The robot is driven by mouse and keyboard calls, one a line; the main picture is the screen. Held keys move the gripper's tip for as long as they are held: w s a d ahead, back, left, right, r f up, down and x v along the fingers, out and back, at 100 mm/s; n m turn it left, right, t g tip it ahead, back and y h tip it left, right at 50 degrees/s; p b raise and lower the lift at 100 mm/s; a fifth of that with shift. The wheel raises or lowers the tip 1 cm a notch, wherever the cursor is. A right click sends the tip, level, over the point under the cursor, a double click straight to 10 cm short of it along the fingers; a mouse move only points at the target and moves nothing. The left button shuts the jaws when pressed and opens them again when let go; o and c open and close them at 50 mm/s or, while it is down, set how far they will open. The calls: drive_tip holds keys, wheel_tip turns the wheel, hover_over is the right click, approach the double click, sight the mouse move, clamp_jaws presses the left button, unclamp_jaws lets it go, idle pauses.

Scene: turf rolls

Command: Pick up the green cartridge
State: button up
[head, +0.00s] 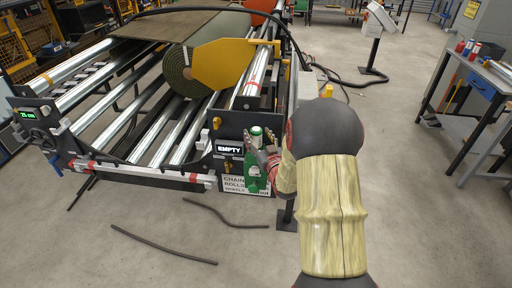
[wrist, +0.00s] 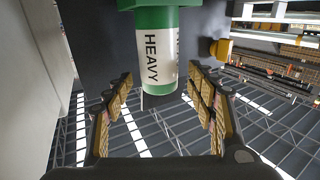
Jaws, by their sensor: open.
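The green cartridge (wrist: 158,50) is white with green bands and a "HEAVY" label in the wrist view. One end meets a green part at the top of that picture. I see no clear finger contact. In the head view my arm partly hides this area.
The machine (head: 232,124) has an "EMPTY" display (head: 229,149) left of the cartridge. A turf roll (head: 180,72) lies on its rollers. A table (head: 488,75) at right holds several small red and blue items. Loose dark strips (head: 165,245) lie on the otherwise open floor.

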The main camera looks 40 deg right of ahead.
drive_tip(key=shift+x, duration=1.1)
drive_tip(key=shift+c, duration=0.4)
clamp_jaws()
